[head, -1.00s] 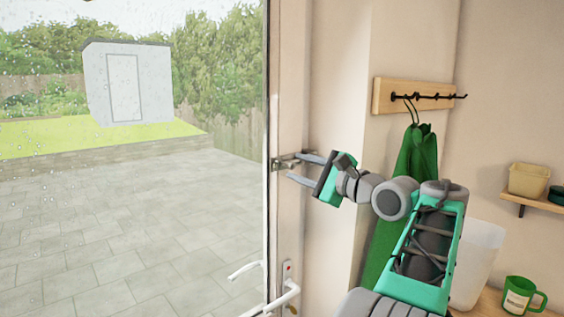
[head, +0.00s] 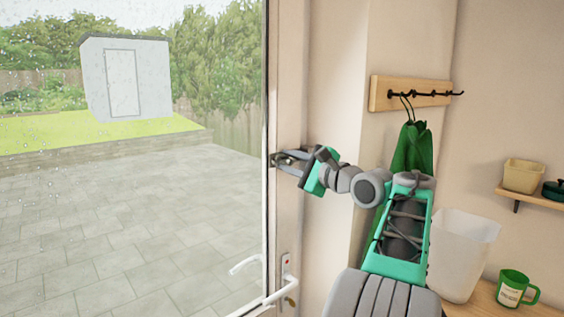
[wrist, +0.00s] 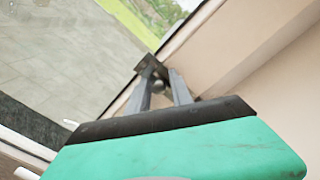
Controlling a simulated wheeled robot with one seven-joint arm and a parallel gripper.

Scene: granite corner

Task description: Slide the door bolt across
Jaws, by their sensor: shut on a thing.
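The door bolt (head: 284,158) is a small metal fitting on the edge of the white door frame, level with my gripper. My gripper (head: 288,161) reaches it from the right, its fingers at the bolt. In the wrist view, the bolt's plate (wrist: 148,66) and round knob (wrist: 158,86) show between the two grey fingers (wrist: 162,88), which are shut on the knob. The fingers and the green gripper body hide part of the bolt, so I cannot tell how far it is across. The glazed door (head: 130,200) has a white lever handle (head: 275,298) lower down.
A wooden hook rail (head: 410,93) with a green garment (head: 411,150) hangs on the wall to the right. A shelf (head: 540,195) holds a beige pot and a dark green one. A whitish bin (head: 462,255) and a green mug (head: 515,290) stand at lower right.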

